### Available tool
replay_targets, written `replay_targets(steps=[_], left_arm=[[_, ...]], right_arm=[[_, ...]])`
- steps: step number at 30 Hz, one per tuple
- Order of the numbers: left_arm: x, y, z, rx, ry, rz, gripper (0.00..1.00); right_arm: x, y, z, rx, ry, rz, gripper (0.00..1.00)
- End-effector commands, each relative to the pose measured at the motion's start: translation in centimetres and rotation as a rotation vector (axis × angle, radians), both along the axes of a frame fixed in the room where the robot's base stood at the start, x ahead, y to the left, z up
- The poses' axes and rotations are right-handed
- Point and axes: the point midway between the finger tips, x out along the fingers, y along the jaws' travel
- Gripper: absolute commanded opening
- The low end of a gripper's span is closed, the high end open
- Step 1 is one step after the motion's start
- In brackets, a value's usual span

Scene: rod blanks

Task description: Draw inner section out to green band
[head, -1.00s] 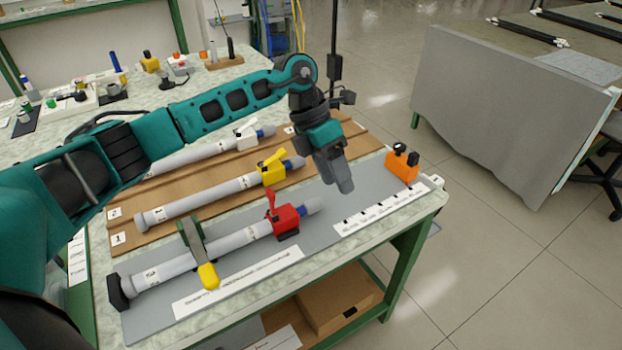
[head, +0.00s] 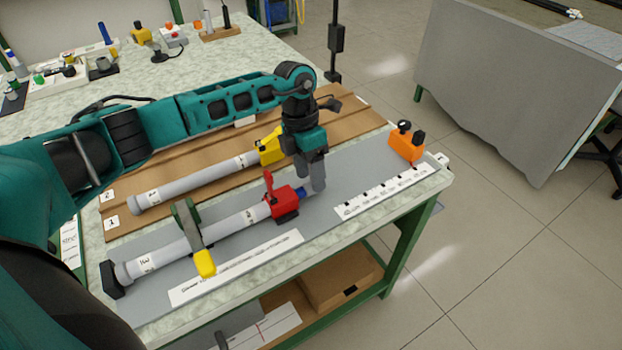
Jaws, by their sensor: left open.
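The grey tube (head: 160,259) lies on the grey mat, its left end against a black stop. A red clamp (head: 285,201) with its lever raised sits near its right end. A short blue part of the inner section (head: 301,193) shows just right of the clamp. No green band can be made out. My left gripper (head: 317,188) is open, pointing down at the tube's right end; its fingers hide the tip, and I cannot tell whether they touch it. My right gripper is not in view.
A green holder with a yellow end (head: 204,264) straddles the tube. Another grey tube (head: 195,184) with a yellow clamp lies behind on a brown board. An orange block (head: 406,146) and a marked white strip (head: 387,192) are at the right.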

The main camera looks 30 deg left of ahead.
Motion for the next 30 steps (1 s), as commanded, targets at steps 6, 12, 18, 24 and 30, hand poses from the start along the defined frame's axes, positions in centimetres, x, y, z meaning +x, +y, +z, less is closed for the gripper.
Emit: replay_targets(steps=[6, 12, 18, 24, 30], left_arm=[[-0.3, -0.5, -1.9, -0.001, 0.000, -0.001, 0.57], [-0.3, -0.5, -2.1, -0.001, -0.001, -0.001, 0.57], [-0.3, -0.5, -2.1, -0.001, -0.001, -0.001, 0.49], [-0.3, -0.5, -2.0, 0.000, -0.001, 0.000, 0.30], [-0.3, -0.5, -2.0, 0.000, -0.001, 0.000, 0.11]], right_arm=[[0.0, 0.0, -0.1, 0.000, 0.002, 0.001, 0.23], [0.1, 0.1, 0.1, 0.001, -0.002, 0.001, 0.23], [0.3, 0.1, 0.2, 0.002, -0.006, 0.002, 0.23], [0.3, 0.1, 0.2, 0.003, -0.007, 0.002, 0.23], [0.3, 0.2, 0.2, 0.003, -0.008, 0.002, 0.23]])
